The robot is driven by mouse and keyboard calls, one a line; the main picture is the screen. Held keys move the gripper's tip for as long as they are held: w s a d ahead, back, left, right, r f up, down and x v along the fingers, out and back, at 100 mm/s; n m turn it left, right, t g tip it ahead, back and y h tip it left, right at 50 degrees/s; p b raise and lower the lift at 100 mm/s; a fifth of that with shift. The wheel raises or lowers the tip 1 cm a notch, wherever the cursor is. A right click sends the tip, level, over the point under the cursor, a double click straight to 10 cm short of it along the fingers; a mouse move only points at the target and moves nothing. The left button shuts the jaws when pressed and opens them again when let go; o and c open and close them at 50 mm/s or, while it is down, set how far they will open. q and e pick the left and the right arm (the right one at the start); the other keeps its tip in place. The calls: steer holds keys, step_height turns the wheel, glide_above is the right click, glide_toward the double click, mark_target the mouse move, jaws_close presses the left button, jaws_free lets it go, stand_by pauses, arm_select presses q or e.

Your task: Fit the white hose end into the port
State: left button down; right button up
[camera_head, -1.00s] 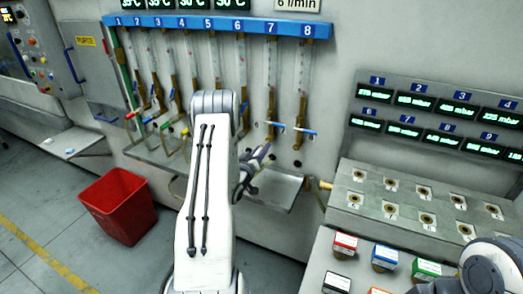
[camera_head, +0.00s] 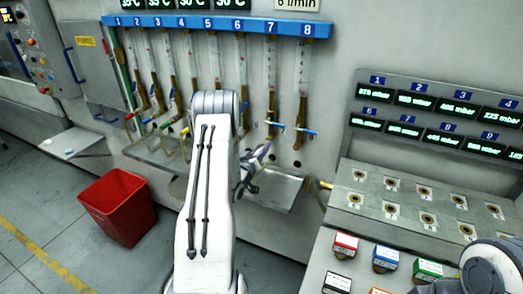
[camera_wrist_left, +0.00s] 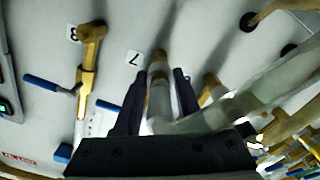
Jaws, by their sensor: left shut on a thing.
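My left gripper (camera_wrist_left: 157,82) is shut on the white hose end in the left wrist view. The pale, translucent hose (camera_wrist_left: 235,105) runs from between the fingers toward the upper right. A brass fitting (camera_wrist_left: 159,68) beside the label 7 lies in line with the fingers. I cannot tell whether the hose end touches it or sits in it. In the head view my left gripper (camera_head: 258,158) is below the number 7 column, close to the panel. My forearm hides part of it, and the hose end cannot be made out there. My right gripper is out of view.
A brass valve with a blue handle (camera_wrist_left: 48,85) stands beside the port at label 8. A metal tray (camera_head: 280,190) juts out below my left gripper. A red bin (camera_head: 120,205) stands on the floor at left. A panel of sockets (camera_head: 420,205) is at right.

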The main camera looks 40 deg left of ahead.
arm_select(q)
steer(key=shift+x, duration=0.85)
steer(key=shift+c, duration=2)
jaws_free()
steer(key=b+v, duration=0.3)
steer(key=v, duration=0.7)
steer(key=shift+s, duration=0.2)
steer(key=shift+d, duration=0.1)
